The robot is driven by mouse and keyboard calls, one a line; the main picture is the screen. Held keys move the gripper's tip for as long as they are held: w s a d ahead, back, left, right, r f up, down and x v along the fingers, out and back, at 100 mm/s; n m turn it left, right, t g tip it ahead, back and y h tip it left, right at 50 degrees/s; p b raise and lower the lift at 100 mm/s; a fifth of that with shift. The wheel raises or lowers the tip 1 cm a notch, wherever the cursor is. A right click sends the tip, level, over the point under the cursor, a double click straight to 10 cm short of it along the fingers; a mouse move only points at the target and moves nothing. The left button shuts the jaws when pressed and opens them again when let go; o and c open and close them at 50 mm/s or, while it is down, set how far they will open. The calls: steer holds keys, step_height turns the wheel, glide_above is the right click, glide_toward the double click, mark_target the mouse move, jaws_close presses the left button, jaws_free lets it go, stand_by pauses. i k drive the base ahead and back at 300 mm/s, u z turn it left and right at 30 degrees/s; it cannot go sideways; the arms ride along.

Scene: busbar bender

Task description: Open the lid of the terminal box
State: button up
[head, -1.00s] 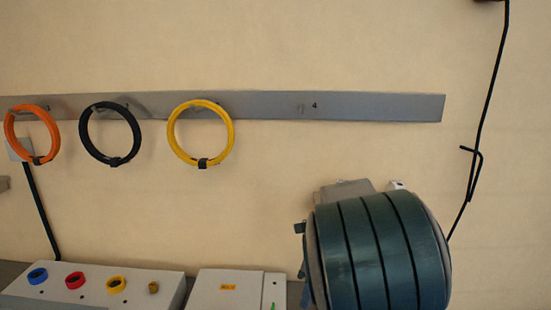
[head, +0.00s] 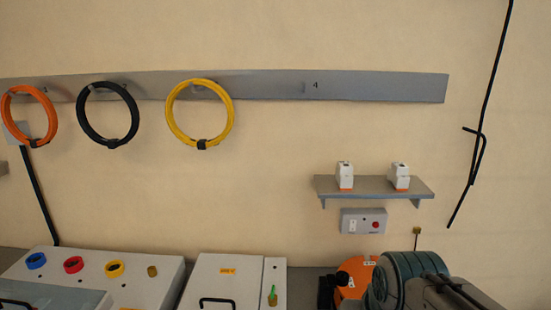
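A pale grey box with a small yellow label (head: 226,280) stands at the bottom middle of the head view; I take it to be the terminal box. Its lid looks shut and flat, and a black bar handle (head: 217,301) is on it near the lower picture edge. A narrow strip with a green piece (head: 272,295) adjoins its right side. The label is too small to read and the front of the box is cut off. My dark teal arm link is at the lower right, well right of the box. I cannot make out my gripper.
A sloped panel with coloured rings (head: 150,290) is left of the box. A grey lidded surface (head: 60,296) is at the lower left. An orange disc (head: 356,278) and dark part are right. A shelf (head: 373,187), cable coils and a rail (head: 260,84) are on the wall.

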mark_target(217, 281)
steer(key=k, duration=1.2)
steer(key=u, duration=0.75)
steer(key=i, duration=1.45)
steer(key=z, duration=0.25)
